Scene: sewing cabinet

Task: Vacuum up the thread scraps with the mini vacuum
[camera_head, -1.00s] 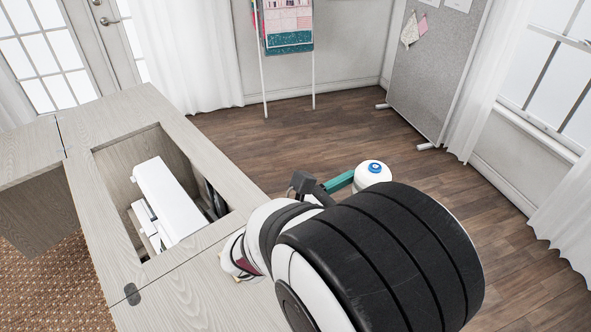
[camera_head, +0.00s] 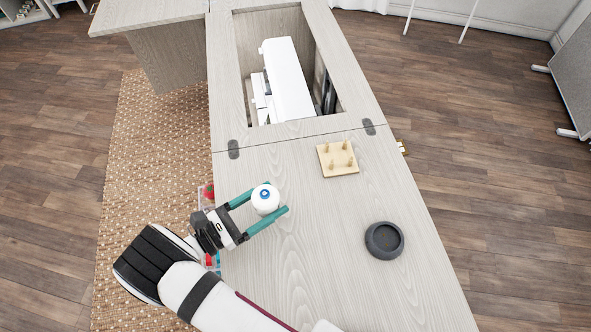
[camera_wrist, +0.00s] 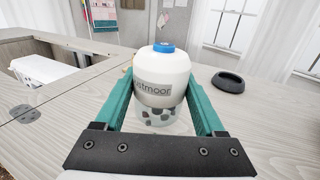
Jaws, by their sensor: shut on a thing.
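The mini vacuum (camera_head: 264,199) is a rounded white body with a blue button on top. In the wrist view its white body (camera_wrist: 160,75) bears dark lettering, and dark and grey bits show in or through its clear lower part. My gripper (camera_head: 274,198) is shut on it, with teal fingers on both sides, near the left edge of the cabinet top (camera_head: 300,285). The vacuum is upright; I cannot tell whether its bottom touches the top. I cannot make out thread scraps on the bare wood.
A dark grey round dish (camera_head: 384,241) stands at right on the cabinet top. A wooden peg holder (camera_head: 326,168) lies farther back. Beyond, a white sewing machine (camera_head: 285,80) sits in an open well. A clear box with red items (camera_head: 209,191) is partly hidden at the left edge.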

